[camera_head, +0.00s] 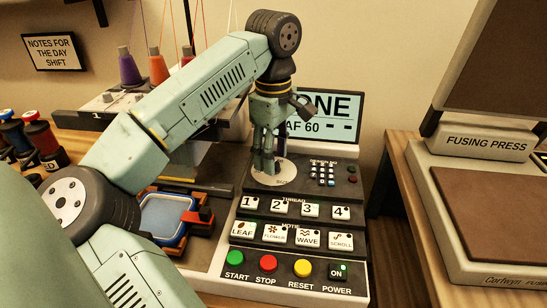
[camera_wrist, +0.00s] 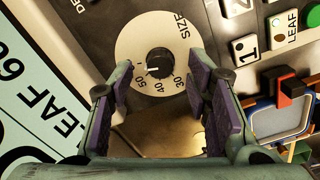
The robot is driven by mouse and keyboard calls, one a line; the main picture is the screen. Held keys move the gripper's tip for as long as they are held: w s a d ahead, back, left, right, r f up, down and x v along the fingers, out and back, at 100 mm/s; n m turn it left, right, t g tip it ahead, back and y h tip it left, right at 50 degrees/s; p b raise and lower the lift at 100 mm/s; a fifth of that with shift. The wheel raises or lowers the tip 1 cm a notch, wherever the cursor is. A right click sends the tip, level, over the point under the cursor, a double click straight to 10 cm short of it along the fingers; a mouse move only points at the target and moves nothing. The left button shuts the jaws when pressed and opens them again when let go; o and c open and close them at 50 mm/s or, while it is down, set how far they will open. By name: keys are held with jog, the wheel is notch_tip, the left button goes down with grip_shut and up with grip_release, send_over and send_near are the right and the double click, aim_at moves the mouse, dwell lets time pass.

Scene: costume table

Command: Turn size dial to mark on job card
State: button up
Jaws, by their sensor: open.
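The size dial (camera_wrist: 158,25) is a pale round disc marked SIZE, with 30, 40 and 50 readable in the wrist view. Its black knob (camera_wrist: 159,62) stands at the centre; a small white line on it appears to point towards the 50 side. In the head view the disc (camera_head: 284,178) shows, but my gripper hides the knob. My gripper (camera_wrist: 160,82) is open, its purple-padded fingers either side of the knob's line, apart from it. In the head view my gripper (camera_head: 263,166) points down over the disc. A pale board (camera_head: 331,117) behind partly shows "AF 60"; the wrist view reads "LEAF 60".
Thread buttons (camera_head: 294,208), motif buttons (camera_head: 290,236) and coloured start, stop and reset buttons (camera_head: 268,263) lie in front of the dial. A blue-framed hoop (camera_head: 166,217) sits left. A fusing press (camera_head: 487,150) stands right, beyond a gap.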

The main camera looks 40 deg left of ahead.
notch_tip(320, 180, up, 6)
jog(key=shift+d+r, duration=0.1)
dwell(0.7)
